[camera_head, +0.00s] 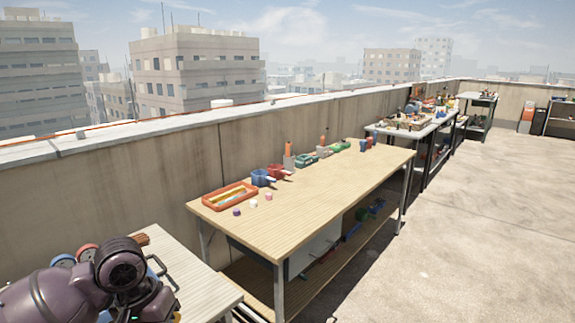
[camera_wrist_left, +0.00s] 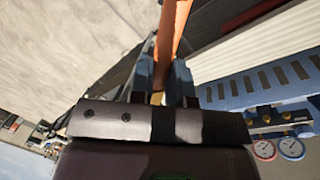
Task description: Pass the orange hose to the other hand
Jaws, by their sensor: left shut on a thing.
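The orange hose (camera_wrist_left: 172,30) shows in the left wrist view, running up from between my left fingers to the top edge. My left gripper (camera_wrist_left: 163,82) is shut on it, with one blue-grey finger on each side. In the head view my left arm fills the bottom left corner, and I cannot make out the fingers or the hose there. My right arm and gripper are in neither view.
A pale table (camera_head: 183,277) stands under my left arm. A red gauge (camera_wrist_left: 263,149) and a blue gauge (camera_wrist_left: 292,147) show in the wrist view. A wooden workbench (camera_head: 310,190) holds an orange tray (camera_head: 230,195) and tools along its back. The floor (camera_head: 470,230) at right is clear.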

